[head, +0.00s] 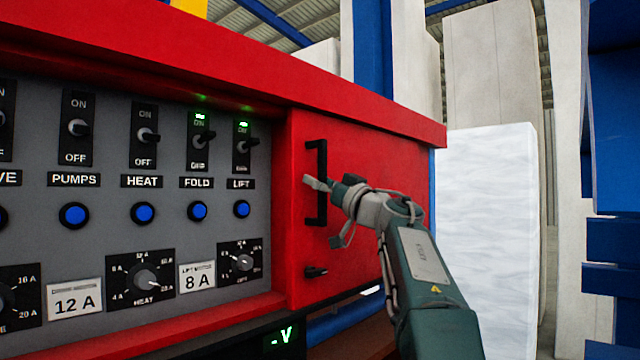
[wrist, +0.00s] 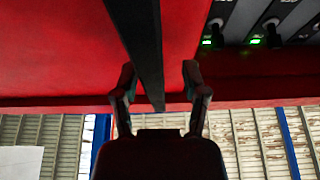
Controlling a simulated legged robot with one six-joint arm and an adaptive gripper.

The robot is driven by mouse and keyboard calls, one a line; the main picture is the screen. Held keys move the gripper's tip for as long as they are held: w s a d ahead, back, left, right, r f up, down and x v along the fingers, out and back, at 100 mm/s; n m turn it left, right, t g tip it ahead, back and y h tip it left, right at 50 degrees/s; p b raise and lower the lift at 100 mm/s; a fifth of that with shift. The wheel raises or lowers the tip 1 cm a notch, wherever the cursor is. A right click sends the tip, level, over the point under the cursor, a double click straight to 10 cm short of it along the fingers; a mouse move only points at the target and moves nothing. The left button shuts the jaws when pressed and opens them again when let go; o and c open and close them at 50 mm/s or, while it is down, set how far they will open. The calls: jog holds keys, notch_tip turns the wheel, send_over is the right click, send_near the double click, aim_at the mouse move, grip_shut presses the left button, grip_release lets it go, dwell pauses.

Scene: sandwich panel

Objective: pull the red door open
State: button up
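The red door (head: 375,165) is at the right end of the control panel and looks shut. Its black vertical bar handle (head: 322,212) stands near the door's left edge. A small black knob (head: 316,271) sits on the door below the handle. My gripper (head: 320,184) is at the middle of the handle in the head view. In the wrist view, my gripper (wrist: 158,75) is open, with one finger on each side of the handle (wrist: 142,40). Gaps show between the fingers and the bar. I cannot tell how deep the bar sits between them.
The grey panel (head: 165,170) left of the door carries switches, blue buttons and dials. The red cabinet's top edge (head: 250,70) juts out above the door. A white block (head: 490,240) stands to the right, with blue racking (head: 612,240) beyond it.

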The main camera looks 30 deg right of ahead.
jog(key=v, duration=1.2)
jog(key=shift+f, duration=0.1)
dwell(0.4)
